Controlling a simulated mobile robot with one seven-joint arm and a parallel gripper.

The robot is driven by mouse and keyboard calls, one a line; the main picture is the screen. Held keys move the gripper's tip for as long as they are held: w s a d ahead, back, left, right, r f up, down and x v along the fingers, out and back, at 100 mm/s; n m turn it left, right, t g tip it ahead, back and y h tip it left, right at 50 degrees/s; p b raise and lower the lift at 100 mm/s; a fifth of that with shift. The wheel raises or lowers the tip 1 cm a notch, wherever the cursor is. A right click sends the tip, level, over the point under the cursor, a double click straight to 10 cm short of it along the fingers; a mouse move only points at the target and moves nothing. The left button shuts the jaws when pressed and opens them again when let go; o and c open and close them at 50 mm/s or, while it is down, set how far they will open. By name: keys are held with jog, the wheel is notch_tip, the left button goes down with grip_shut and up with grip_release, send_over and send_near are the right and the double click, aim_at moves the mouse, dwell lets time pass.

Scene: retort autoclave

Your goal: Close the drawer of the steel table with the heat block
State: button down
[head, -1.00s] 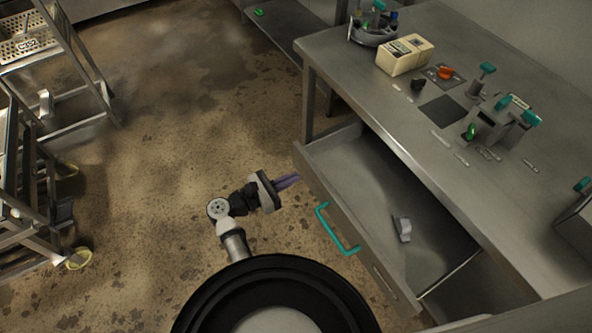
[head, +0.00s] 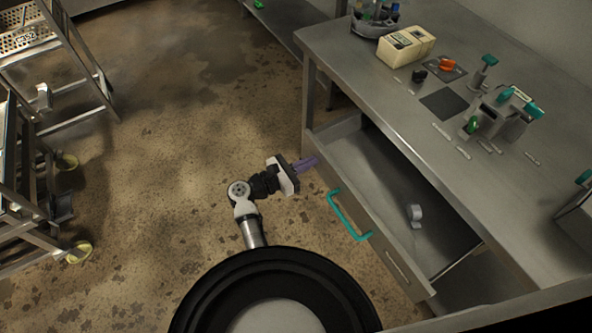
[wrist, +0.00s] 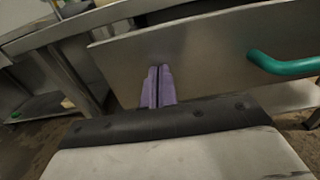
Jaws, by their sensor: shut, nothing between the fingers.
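The steel table (head: 345,50) stands on the right, and its drawer (head: 370,175) is pulled part way out. A teal handle (head: 347,216) is on the drawer front, and it also shows at the right of the wrist view (wrist: 285,65). A small grey-white object (head: 415,214) lies inside the drawer. My gripper (head: 313,162) has purple fingers, shut and empty, at the far end of the drawer front, beyond the handle. In the wrist view the fingertips (wrist: 158,70) point at the plain drawer front. I cannot tell whether they touch it.
On the table top are a beige box (head: 405,46), a round holder with bottles (head: 375,18), a dark mat (head: 445,103) and a teal-knobbed device (head: 500,112). A wheeled steel rack (head: 40,200) stands at the left. The floor between is clear.

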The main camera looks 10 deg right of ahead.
jog(key=b+x, duration=0.6)
jog(key=x, duration=1.3)
jog(key=shift+d+f, duration=0.1)
jog(key=shift+f, duration=0.1)
jog(key=shift+w+d+r+b, duration=0.1)
jog(key=shift+w+d+b, duration=0.05)
jog(key=shift+d+b, duration=0.35)
jog(key=shift+d+r, duration=0.1)
jog(key=shift+r, duration=0.05)
jog(key=shift+d+r, duration=0.1)
jog(key=shift+d, duration=0.05)
